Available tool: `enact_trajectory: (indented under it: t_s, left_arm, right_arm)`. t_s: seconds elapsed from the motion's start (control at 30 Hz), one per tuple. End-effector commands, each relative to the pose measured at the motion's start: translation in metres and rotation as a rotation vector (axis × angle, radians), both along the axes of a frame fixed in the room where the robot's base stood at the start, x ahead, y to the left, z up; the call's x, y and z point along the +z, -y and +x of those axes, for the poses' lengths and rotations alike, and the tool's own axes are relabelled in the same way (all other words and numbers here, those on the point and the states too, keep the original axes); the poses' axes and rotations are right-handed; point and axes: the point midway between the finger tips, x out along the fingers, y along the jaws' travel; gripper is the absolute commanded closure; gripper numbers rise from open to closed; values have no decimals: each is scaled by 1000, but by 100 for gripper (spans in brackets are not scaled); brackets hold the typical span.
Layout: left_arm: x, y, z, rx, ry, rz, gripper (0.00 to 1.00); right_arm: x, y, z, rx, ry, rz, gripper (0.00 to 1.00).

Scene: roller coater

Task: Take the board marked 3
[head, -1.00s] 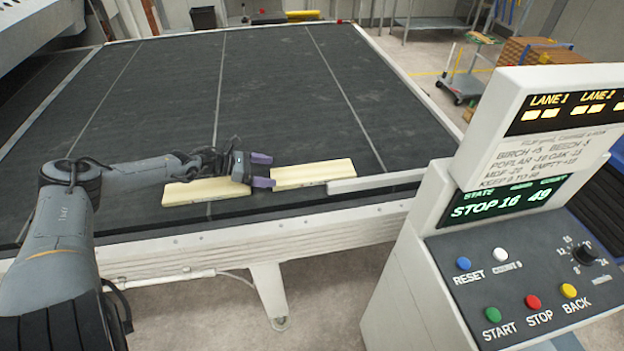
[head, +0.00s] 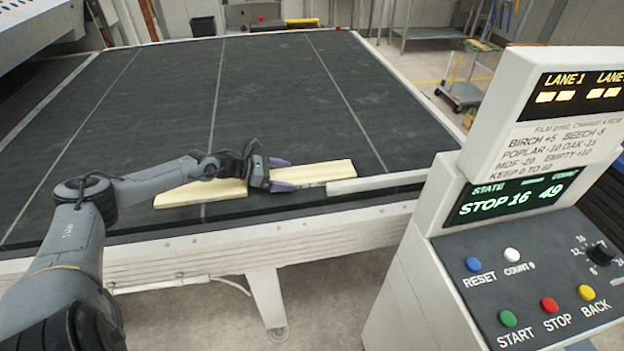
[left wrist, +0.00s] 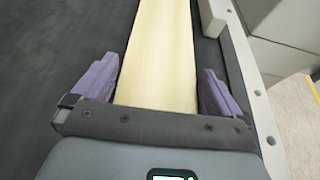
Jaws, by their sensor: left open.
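The left board (head: 200,193) is partly covered by my left arm. No number is legible on either board. In the left wrist view this board (left wrist: 160,55) runs between the two purple fingers (left wrist: 159,88), with a gap on each side. My right gripper is not in view.
A white rail (head: 378,182) runs along the belt's front edge at the right board's far end. The control console (head: 520,250) stands at right, its display reading STOP 16 and 49. The belt (head: 280,95) behind the boards is mostly clear.

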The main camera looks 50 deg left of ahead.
Motion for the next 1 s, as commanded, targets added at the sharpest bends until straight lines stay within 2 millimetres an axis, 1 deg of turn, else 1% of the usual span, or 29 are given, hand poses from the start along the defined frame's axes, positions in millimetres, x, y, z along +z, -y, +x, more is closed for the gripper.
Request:
enact_trajectory:
  t_s: [0.03, 0.2, 0.5, 0.8, 1.0]
  left_arm:
    - [-1, 1, 4, 0, 5, 0, 0]
    - [-3, 5, 9, 0, 2, 0, 0]
    - [-4, 5, 9, -1, 0, 0, 0]
    - [-3, 5, 9, -1, 0, 0, 45]
    - [-2, 5, 10, -2, 2, 0, 45]
  right_arm:
    - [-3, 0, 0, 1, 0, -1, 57]
    - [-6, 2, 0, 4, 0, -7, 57]
    - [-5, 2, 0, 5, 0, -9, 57]
    - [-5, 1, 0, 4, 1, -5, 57]
    - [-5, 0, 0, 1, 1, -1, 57]
